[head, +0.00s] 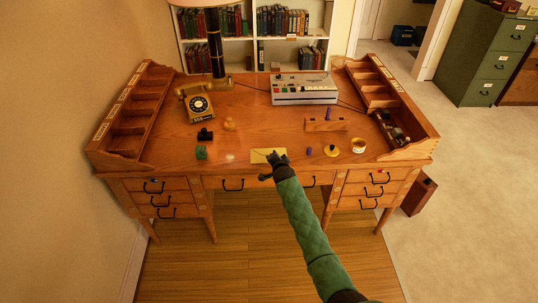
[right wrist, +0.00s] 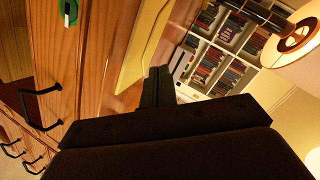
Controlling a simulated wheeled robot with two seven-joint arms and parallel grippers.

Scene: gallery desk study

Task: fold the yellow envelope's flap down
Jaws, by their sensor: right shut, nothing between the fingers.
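The yellow envelope (head: 258,157) lies flat near the front edge of the wooden desk, at the middle. My right gripper (head: 276,157) is at the envelope's right end and covers part of it. Its fingers are shut with nothing between them. I cannot tell whether they touch the paper, nor how the flap lies. In the right wrist view the envelope (right wrist: 146,42) shows as a pale yellow strip beside the dark shut fingers (right wrist: 158,78). My left gripper is not in view.
The wooden desk (head: 250,105) holds a gold telephone (head: 198,108), a grey machine with coloured keys (head: 303,90) and a wooden stand (head: 325,125). A green block (head: 201,153) is left of the envelope. A purple piece (head: 309,151), yellow disc (head: 331,151) and round tin (head: 358,146) are right.

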